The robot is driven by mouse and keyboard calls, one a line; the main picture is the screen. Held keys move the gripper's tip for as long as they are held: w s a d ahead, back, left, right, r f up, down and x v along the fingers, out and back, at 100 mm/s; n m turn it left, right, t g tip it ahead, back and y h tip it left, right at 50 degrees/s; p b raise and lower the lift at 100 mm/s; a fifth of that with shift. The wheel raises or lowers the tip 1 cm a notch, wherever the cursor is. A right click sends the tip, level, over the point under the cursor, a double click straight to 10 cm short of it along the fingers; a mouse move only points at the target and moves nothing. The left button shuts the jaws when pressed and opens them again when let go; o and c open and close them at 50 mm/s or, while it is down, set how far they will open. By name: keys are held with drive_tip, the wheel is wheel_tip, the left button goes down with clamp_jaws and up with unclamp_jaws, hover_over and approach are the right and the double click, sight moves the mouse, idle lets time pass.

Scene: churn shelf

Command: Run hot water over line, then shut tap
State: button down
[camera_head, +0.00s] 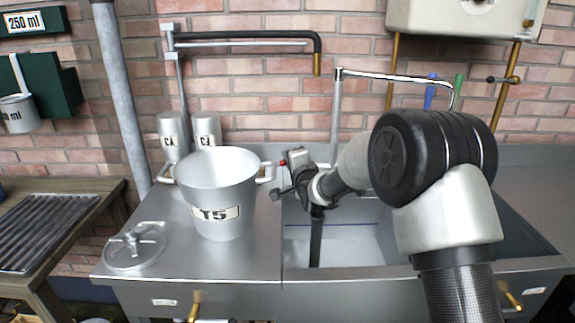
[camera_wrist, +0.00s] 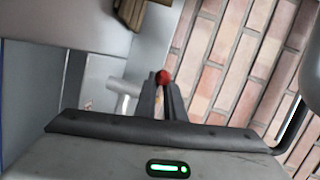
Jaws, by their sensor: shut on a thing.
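My gripper (camera_wrist: 162,90) has its fingers closed on a small red knob (camera_wrist: 163,77) in the wrist view. In the head view my gripper (camera_head: 287,180) is between the pot and the sink, and what the knob belongs to is unclear. The chrome tap (camera_head: 390,76) has a long spout over the sink; a blue lever (camera_head: 430,92) and a green lever (camera_head: 458,90) show near its right end. The sink (camera_head: 345,272) lies below, partly hidden by my arm. A thin blue line (camera_head: 350,224) shows on its inner wall. I see no running water.
A metal pot labelled T5 (camera_head: 228,225) stands left of my gripper, with its lid (camera_head: 135,247) beside it. Two cans (camera_head: 172,135) stand behind. A dark swing pipe (camera_head: 245,38) hangs above the pot. A boiler (camera_head: 455,18) with brass pipes hangs at upper right.

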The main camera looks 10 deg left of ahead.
drive_tip(key=shift+a, duration=0.1)
idle(0.5)
drive_tip(key=c, duration=1.8)
unclamp_jaws()
drive_tip(key=shift+c, duration=0.2)
drive_tip(key=p+v, duration=0.1)
drive_tip(key=v, duration=0.6)
drive_tip(key=shift+s, duration=0.25)
